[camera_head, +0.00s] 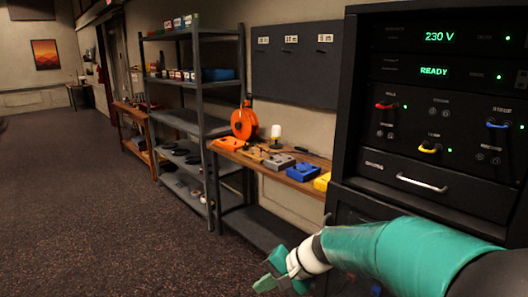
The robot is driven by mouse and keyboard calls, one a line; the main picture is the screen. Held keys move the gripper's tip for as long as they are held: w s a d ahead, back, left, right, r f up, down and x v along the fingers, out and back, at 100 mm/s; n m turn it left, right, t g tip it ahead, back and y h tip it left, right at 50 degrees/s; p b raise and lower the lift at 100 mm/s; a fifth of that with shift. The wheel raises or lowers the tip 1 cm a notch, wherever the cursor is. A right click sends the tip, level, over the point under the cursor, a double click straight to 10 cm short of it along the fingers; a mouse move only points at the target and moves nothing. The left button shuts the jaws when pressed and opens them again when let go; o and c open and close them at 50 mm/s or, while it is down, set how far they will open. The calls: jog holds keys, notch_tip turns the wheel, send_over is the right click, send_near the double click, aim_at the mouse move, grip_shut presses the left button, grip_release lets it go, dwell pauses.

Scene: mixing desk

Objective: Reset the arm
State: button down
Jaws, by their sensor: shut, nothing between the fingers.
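My arm, teal and white, reaches in from the lower right corner in the head view. My gripper (272,276) is at its end, low in the picture, with green fingers. The fingers look shut and hold nothing. The gripper hangs over the dark floor in front of the workbench and the equipment rack, apart from both. Part of the arm hides the lower part of the rack.
A black rack (355,120) with green displays and coloured handles stands close on the right. A wooden workbench (290,178) carries an orange reel (244,122) and several coloured boxes. Grey shelves (184,122) stand behind it. The carpeted floor (85,190) at left is clear.

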jog(key=s+d+r+n+t+h, duration=0.2)
jog(key=s+d+r+h, duration=0.2)
jog(key=s+d, duration=0.4)
jog(key=s+d+r+n+t+h, duration=0.1)
jog(key=s+d+r+n+h, duration=0.1)
jog(key=s+d+r+h, duration=0.2)
jog(key=shift+s+d+r+t+h, duration=0.35)
jog(key=shift+s+d, duration=1.5)
jog(key=shift+s, duration=2.05)
jog(key=shift+f, duration=0.1)
